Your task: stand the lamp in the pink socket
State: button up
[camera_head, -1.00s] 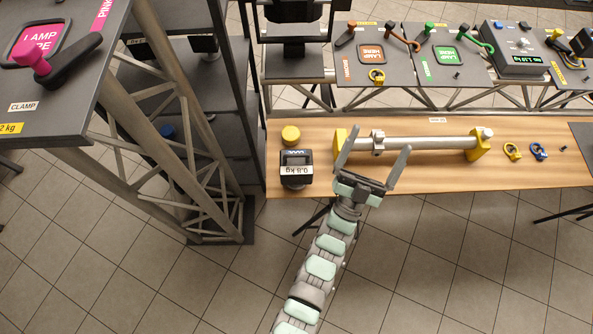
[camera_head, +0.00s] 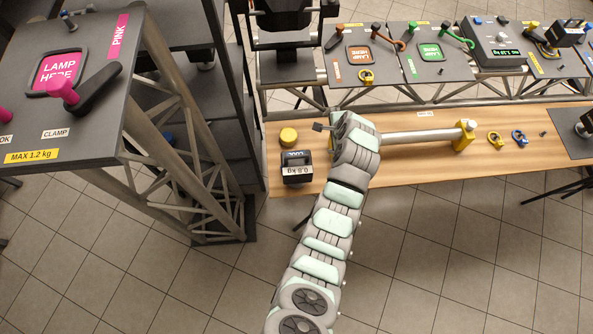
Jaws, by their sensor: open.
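The pink socket (camera_head: 60,72) is a pink square marked "LAMP HERE" in a dark frame on the raised plate at left. A black clamp lever with a pink knob (camera_head: 63,90) lies across its lower right corner. A small black lamp (camera_head: 297,168) with a "0.8 kg" label stands on the wooden bench's left end. My gripper (camera_head: 330,124) is above the bench, up and right of this lamp, and looks empty. My wrist hides most of it, so only part of a finger shows. It is open and apart from the lamp.
A yellow cap (camera_head: 288,136) lies behind the lamp. Orange (camera_head: 360,54) and green (camera_head: 430,54) sockets are behind. The pink plate is marked "MAX 1.2 kg".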

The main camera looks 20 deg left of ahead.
aim_at(301, 161)
jog(key=s+r+g, duration=0.1)
jog(key=s+g, duration=0.1)
jog(key=s, duration=0.1)
jog(key=s+a+r+g, duration=0.1)
jog(key=s+r+g, duration=0.1)
jog(key=s, duration=0.2)
jog(key=s+a+r+g, duration=0.1)
jog(key=s+r+g, duration=0.1)
jog(key=s, duration=0.1)
jog(key=shift+s+a+r+m+g+p, duration=0.1)
jog(key=shift+s+r+m+g+p, duration=0.1)
jog(key=shift+s+m+g+p, duration=0.15)
jog(key=p+x, duration=0.2)
jog(key=x, duration=0.8)
jog(key=shift+s+a+f, duration=0.15)
jog(key=shift+f, duration=0.05)
jog(key=shift+c, duration=0.6)
jog(key=c, duration=1.9)
